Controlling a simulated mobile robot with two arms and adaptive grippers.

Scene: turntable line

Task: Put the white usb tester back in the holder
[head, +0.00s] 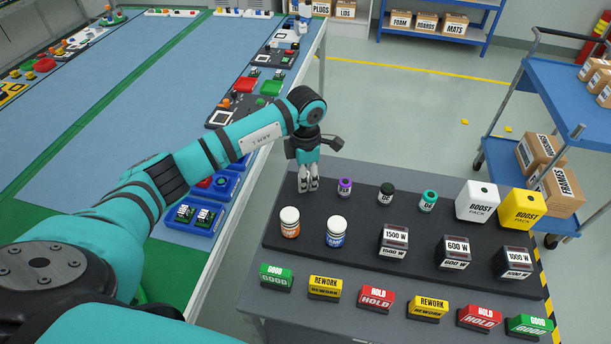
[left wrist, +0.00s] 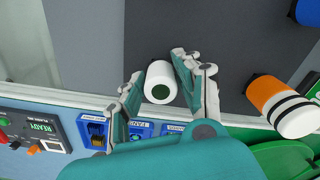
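The white usb tester (left wrist: 161,80) is a small white cylinder with a dark green disc on its end, between the fingertips of my left gripper (left wrist: 158,72) in the left wrist view. I cannot single out the holder. My right gripper is out of view.
An orange-labelled jar (head: 290,222) and a blue-labelled jar (head: 336,231) stand close in front. Wattage blocks (head: 394,240) and Boost packs (head: 478,201) are farther right. Labelled blocks (head: 325,288) line the front. Blue trays (head: 196,214) stand on the table at left.

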